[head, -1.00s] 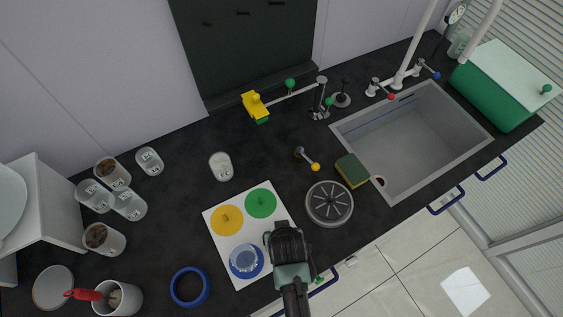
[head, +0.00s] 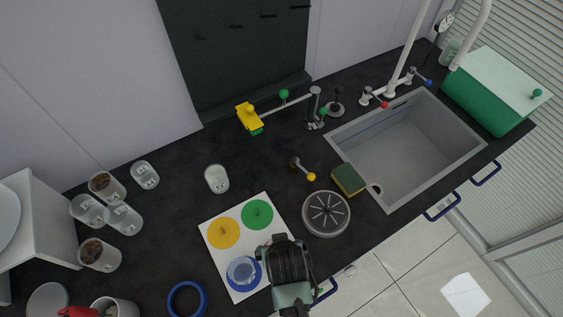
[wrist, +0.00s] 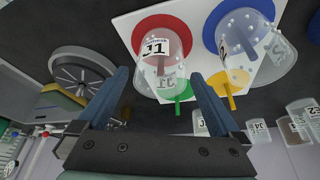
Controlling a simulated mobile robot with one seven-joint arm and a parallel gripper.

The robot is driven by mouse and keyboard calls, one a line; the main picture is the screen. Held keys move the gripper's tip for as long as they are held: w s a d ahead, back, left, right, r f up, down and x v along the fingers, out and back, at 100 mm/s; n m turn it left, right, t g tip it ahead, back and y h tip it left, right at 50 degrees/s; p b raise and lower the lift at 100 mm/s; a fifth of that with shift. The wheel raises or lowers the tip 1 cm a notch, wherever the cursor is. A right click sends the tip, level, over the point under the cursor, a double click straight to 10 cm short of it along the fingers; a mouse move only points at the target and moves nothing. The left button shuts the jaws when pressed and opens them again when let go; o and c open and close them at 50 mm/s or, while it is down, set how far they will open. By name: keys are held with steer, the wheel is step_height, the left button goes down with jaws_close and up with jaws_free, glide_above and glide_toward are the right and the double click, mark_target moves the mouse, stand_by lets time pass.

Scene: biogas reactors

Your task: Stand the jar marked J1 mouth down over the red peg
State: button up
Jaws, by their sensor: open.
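The jar marked J1 (wrist: 157,48) is clear and stands on the red disc (wrist: 139,38) of the white board in the wrist view. A reddish peg shows through its wall, so the jar appears to be over the red peg. My gripper (wrist: 160,85) is open, its two fingers spread to either side of the jar's free end. The jar does not look gripped. In the head view, my gripper (head: 285,255) hides the red disc and J1.
The white board (head: 209,252) also bears yellow (head: 223,232), green (head: 257,214) and blue discs; a clear jar (head: 241,269) stands on the blue one. A round drain-like disc (head: 326,213), a sponge (head: 348,179) and a sink (head: 410,150) lie right. Several jars stand left.

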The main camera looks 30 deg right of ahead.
steer(key=v, duration=0.9)
steer(key=shift+r, duration=0.2)
steer(key=shift+s, duration=0.1)
